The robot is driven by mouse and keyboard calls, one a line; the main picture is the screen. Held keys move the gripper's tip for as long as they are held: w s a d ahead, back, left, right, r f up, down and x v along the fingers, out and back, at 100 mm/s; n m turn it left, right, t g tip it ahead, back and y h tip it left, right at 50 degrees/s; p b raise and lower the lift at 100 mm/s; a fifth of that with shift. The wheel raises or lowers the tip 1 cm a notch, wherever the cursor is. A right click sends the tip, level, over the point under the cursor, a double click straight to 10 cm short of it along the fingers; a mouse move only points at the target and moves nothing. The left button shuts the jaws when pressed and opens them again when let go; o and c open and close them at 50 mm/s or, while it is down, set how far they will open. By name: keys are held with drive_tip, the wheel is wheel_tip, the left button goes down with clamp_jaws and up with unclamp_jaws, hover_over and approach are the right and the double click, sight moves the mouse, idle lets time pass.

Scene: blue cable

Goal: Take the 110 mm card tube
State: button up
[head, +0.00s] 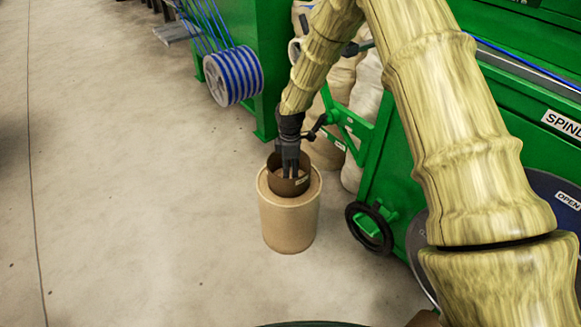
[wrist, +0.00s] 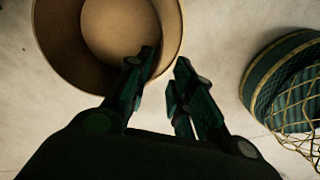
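The card tube (head: 291,187) is a short, open brown ring with a small white label. It stands upright on top of a tan drum (head: 289,224). My gripper (head: 290,174) points down at the tube's mouth. In the wrist view the tube (wrist: 60,60) shows from above, with a lighter round surface seen through it. My gripper's two fingers (wrist: 166,62) are apart. The left finger overlaps the tube's rim and the right finger is just outside it. I cannot tell whether either finger touches the wall.
A green machine (head: 400,150) with a black handwheel (head: 370,228) stands right of the drum. Pale sacks (head: 362,110) stand behind. A blue-striped reel (head: 234,76) hangs at the upper left. A netted round thing (wrist: 285,85) lies right in the wrist view. Floor to the left is clear.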

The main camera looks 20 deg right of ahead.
drive_tip(key=shift+f, duration=2.6)
clamp_jaws()
drive_tip(key=shift+r+p, duration=0.75)
drive_tip(key=shift+r, duration=0.35)
idle(0.3)
drive_tip(key=shift+r+p, duration=2.1)
drive_tip(key=shift+r, duration=0.55)
